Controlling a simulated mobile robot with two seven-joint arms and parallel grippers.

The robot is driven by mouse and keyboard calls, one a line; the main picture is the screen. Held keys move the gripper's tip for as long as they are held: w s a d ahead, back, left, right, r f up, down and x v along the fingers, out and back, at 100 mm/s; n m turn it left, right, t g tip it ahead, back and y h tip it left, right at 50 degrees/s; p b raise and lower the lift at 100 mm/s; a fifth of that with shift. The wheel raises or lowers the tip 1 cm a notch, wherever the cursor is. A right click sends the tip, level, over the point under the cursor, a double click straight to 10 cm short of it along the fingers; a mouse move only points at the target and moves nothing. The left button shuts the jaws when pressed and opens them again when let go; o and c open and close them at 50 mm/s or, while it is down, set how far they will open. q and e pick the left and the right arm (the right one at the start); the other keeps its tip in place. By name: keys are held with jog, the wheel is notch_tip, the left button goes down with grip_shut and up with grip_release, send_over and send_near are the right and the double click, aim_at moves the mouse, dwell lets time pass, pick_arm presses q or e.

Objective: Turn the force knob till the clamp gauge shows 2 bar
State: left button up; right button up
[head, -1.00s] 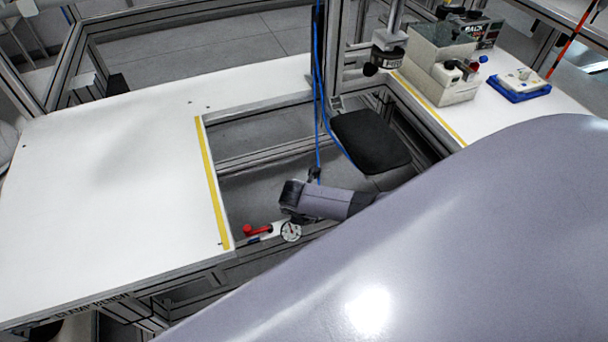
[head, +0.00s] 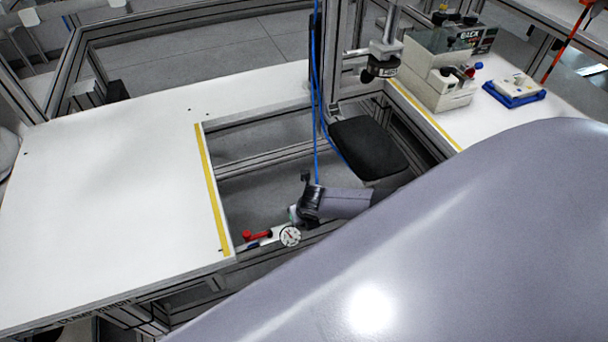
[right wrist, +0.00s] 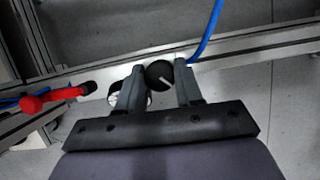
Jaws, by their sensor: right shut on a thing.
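The force knob (right wrist: 160,75) is round and black with a white mark; it sits between the fingers of my right gripper (right wrist: 158,84) in the right wrist view. That gripper is shut on it. In the head view my right gripper (head: 303,211) is at the frame opening's front edge and hides the knob. The clamp gauge (head: 290,236), a small white dial with a dark needle, is just below the gripper; its reading is too small to tell. In the right wrist view the gauge (right wrist: 147,99) is partly behind the left finger. My left gripper is out of view.
A red handle (head: 256,235) is left of the gauge. A white bench top (head: 110,190) with a yellow strip lies left of the opening. A black pad (head: 368,147) and blue hose (head: 316,110) are behind the gripper. My own arm covers the lower right.

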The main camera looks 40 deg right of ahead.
dwell(0.4)
jog(key=o, duration=1)
jog(key=shift+o, duration=0.2)
jog(key=shift+a, duration=0.1)
